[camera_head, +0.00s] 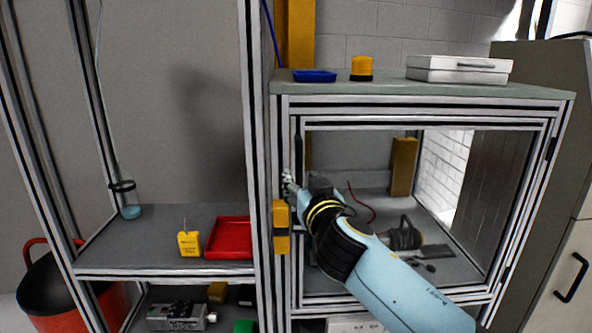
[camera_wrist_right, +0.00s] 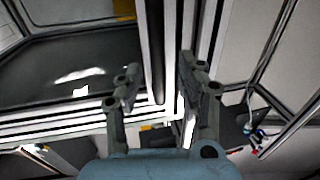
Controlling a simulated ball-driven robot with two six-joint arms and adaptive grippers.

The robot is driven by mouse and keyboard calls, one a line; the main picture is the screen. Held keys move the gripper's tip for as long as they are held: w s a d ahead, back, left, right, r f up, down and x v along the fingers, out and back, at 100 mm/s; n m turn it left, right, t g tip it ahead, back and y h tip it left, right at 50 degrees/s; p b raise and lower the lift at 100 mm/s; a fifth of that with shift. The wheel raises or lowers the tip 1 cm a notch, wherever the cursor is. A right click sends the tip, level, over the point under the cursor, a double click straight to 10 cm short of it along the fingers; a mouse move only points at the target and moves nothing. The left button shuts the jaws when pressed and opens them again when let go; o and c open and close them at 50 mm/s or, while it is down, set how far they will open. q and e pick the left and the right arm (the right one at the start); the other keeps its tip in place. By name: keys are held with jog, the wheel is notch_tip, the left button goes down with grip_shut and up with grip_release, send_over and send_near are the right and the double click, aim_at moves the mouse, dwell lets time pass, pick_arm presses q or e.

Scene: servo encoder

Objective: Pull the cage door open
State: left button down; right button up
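The cage door (camera_head: 430,126) is a metal-framed clear panel on the cage at the right. It looks shut, with dark hinge-like parts on its right side. A dark upright bar, apparently its handle (camera_head: 299,148), is at the door's left edge. My right gripper (camera_head: 289,184) is at that edge, low on the bar, and partly hides it. In the right wrist view my right gripper (camera_wrist_right: 158,88) has its fingers apart, with the dark bar (camera_wrist_right: 153,50) between them in the picture. I cannot tell whether they touch it. My left gripper is not in view.
A yellow box (camera_head: 281,226) is on the post just below my right gripper. A tool (camera_head: 404,236) lies inside the cage. A grey cabinet (camera_head: 560,230) stands right of the cage.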

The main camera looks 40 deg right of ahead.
aim_at(300, 176)
jog(key=shift+x, duration=1.8)
jog(key=shift+d, duration=0.1)
jog(key=shift+s, duration=0.1)
jog(key=shift+c, duration=0.2)
grip_shut()
